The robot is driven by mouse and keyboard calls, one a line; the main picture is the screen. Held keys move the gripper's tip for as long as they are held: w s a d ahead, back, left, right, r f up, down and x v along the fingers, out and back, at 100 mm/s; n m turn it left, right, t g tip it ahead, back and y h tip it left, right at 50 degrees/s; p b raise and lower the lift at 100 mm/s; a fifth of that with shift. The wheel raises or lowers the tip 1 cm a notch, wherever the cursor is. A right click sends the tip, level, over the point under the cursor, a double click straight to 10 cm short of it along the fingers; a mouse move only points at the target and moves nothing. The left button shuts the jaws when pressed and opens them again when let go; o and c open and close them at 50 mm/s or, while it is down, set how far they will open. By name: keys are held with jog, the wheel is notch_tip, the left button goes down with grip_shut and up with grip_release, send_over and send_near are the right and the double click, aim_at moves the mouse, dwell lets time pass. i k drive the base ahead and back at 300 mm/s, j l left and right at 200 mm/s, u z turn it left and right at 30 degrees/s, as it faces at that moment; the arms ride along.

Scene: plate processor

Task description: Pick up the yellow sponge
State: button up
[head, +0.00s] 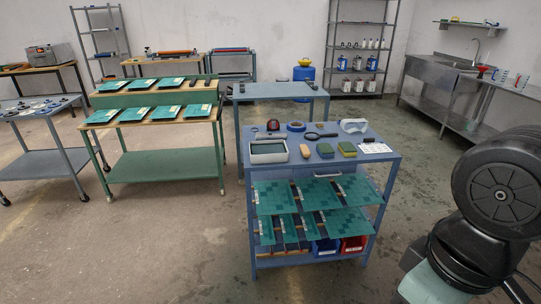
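Two small sponge-like blocks lie side by side on top of the blue cart (385,157). The right one (347,149) looks green on top with yellowish sides. The left one (325,150) looks blue on top with a yellowish side. They are too small for me to tell for certain which is the yellow sponge.
Teal plates (275,196) fill the shelf below. Floor in front is free.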

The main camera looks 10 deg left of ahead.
aim_at(347, 149)
jog(key=i+j, duration=0.3)
jog(key=i, duration=0.25)
jog(key=i+j+z, duration=0.1)
jog(key=i+j, duration=0.15)
jog(key=i, duration=0.35)
jog(key=i+j+z, duration=0.1)
jog(key=i+j, duration=0.25)
jog(key=i, duration=0.2)
jog(key=i+j, duration=0.35)
jog(key=i, duration=0.2)
